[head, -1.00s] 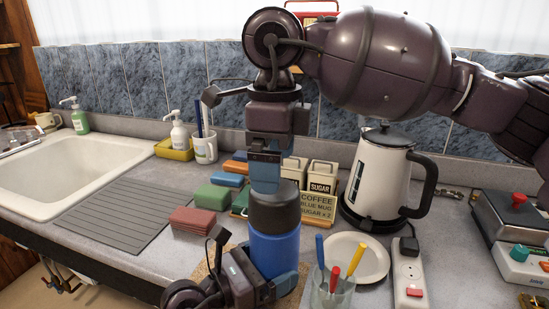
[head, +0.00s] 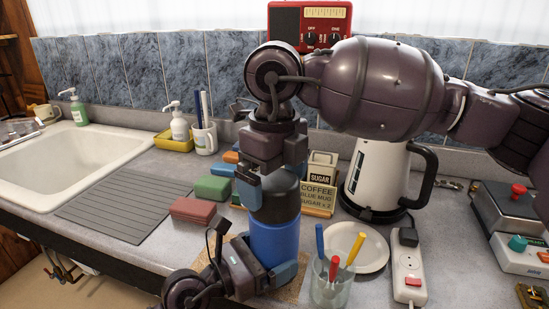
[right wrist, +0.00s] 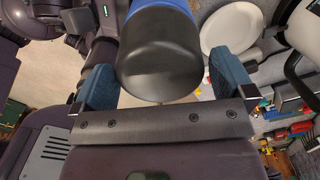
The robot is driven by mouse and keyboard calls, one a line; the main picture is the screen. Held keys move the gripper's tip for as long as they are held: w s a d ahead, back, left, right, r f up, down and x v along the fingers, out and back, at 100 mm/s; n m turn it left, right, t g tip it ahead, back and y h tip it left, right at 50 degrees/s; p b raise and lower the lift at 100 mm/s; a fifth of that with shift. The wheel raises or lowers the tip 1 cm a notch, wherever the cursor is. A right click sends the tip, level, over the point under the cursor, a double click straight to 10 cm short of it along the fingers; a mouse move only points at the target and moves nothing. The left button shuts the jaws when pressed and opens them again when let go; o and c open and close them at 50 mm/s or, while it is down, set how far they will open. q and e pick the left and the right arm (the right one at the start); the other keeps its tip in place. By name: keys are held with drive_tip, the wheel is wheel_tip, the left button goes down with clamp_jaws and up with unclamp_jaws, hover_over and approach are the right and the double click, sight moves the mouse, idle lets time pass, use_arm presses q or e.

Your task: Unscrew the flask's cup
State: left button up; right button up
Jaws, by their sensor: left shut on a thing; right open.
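The flask stands upright on the counter, with a blue body (head: 274,242) and a dark grey cup (head: 280,197) on top. My left gripper (head: 272,280) is shut on the flask's blue body, low down, from the front left. My right gripper (head: 268,182) is above, pointing down, with its blue fingers apart at the level of the cup. In the right wrist view, the cup (right wrist: 158,62) lies between the open fingers of my right gripper (right wrist: 164,88), with a gap to either side. The flask's base is partly hidden by my left gripper.
A glass with coloured-handled utensils (head: 330,286) and a white plate (head: 358,247) stand close to the right. A white kettle (head: 375,180) and a coffee-and-sugar sign (head: 318,195) are behind. Coloured blocks (head: 192,210) lie to the left, near the ribbed drainer (head: 125,210).

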drive_tip(key=shift+f, duration=1.4)
drive_tip(key=c, duration=0.8)
drive_tip(key=shift+o, duration=0.2)
drive_tip(key=n, duration=0.4)
drive_tip(key=shift+n, duration=0.4)
drive_tip(key=n, duration=0.4)
drive_tip(key=shift+n, duration=0.4)
drive_tip(key=shift+r, duration=0.75)
drive_tip(key=shift+r, duration=0.35)
